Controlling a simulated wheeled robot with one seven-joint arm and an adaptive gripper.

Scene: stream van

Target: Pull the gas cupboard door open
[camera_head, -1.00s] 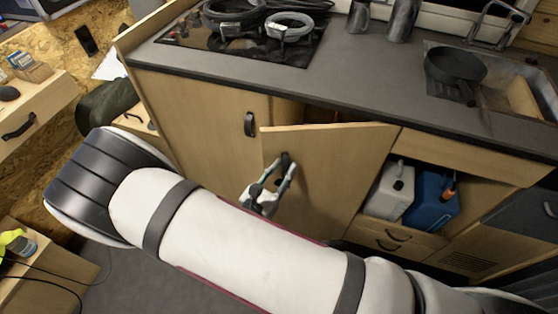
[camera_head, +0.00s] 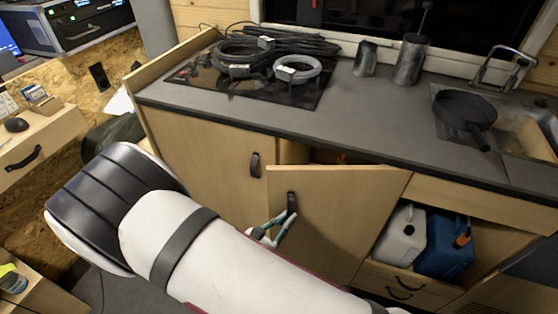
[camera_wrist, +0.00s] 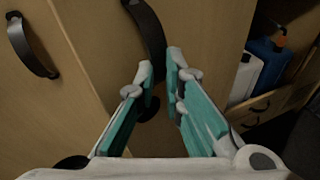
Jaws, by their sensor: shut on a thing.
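The gas cupboard door (camera_head: 335,210) is a light wood panel under the worktop, standing partly open with a gap along its top and left edges. Its black bow handle (camera_head: 291,202) is near the upper left of the door. My gripper (camera_head: 268,230) is at this handle, its lower part hidden by my white arm. In the wrist view the two teal-sided fingers (camera_wrist: 160,75) are closed around the lower part of the black handle (camera_wrist: 147,28). An orange thing (camera_head: 342,159) shows faintly through the gap above the door; the rest of the inside is hidden.
A closed door with a black handle (camera_head: 255,165) is left of the open door. A white canister (camera_head: 401,236) and a blue canister (camera_head: 444,246) stand in an open shelf to the right. The worktop (camera_head: 372,110) overhangs the doors and carries cables, mugs and a pan.

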